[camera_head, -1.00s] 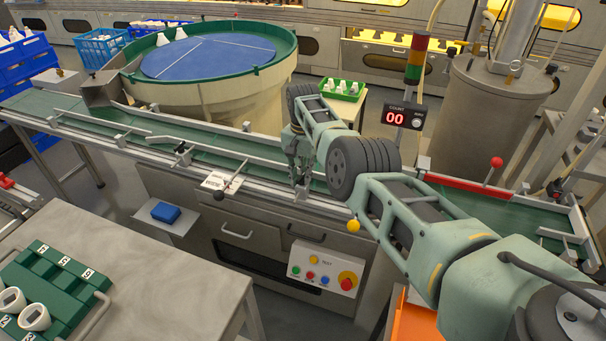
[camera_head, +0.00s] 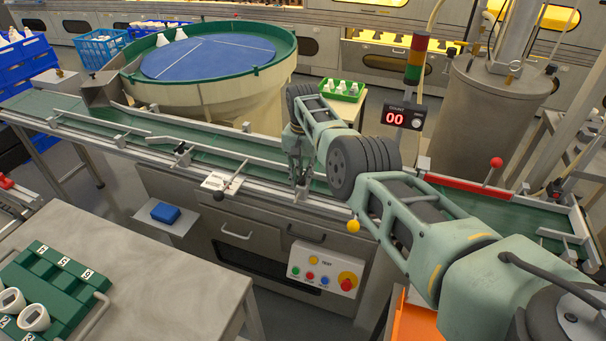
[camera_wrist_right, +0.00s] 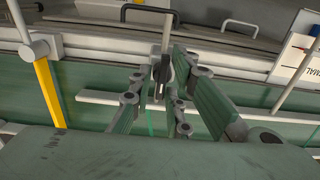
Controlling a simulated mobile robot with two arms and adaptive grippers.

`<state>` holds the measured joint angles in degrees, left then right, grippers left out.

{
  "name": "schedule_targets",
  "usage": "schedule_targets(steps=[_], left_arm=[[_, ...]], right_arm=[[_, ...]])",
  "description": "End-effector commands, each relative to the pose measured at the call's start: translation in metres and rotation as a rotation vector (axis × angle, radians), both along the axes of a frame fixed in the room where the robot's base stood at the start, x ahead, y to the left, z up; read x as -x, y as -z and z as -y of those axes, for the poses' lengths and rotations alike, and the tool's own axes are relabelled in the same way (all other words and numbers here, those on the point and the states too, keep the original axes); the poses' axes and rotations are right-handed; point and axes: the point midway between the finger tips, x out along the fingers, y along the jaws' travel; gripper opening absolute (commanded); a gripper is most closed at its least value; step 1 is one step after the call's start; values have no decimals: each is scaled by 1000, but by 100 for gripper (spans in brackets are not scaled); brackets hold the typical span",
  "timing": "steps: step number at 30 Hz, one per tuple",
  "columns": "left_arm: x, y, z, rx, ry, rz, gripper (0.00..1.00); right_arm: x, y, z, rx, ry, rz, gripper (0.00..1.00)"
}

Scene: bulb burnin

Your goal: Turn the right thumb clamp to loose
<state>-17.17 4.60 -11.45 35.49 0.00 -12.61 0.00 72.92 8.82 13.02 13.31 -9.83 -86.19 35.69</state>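My right gripper (camera_head: 298,182) points down over the near rail of the green conveyor in the head view. In the right wrist view, a small black clamp knob (camera_wrist_right: 163,70) on the rail bracket lies between the tips of the right gripper (camera_wrist_right: 162,84). The fingers stand on either side of it, close to it; I cannot tell whether they touch it. In the head view this clamp is hidden by the gripper. Another dark clamp (camera_head: 181,150) shows farther left on the conveyor. My left gripper is not in view.
A labelled plate (camera_head: 216,181) with a black-ball lever is left of my right gripper. A yellow knob (camera_head: 353,226) is close to my right arm. The conveyor (camera_head: 225,163) has metal rails. A control box (camera_head: 322,274) is below, and a bench (camera_head: 150,275) stands at front left.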

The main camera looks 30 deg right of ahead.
Motion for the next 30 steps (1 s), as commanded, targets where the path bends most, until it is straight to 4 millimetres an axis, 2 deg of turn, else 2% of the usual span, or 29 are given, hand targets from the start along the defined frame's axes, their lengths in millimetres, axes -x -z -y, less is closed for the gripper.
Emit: schedule_targets(steps=[4,13,17,23,24,30], left_arm=[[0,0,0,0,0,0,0],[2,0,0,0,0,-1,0],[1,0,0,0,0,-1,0],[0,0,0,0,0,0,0],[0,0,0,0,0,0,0],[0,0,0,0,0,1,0]], right_arm=[[0,0,0,0,1,0,32],[0,0,0,1,2,-1,32],[-1,-7,1,1,2,1,32],[0,-32,0,2,2,3,32],[-2,-44,0,2,2,6,32],[-1,-87,0,2,2,3,32]])
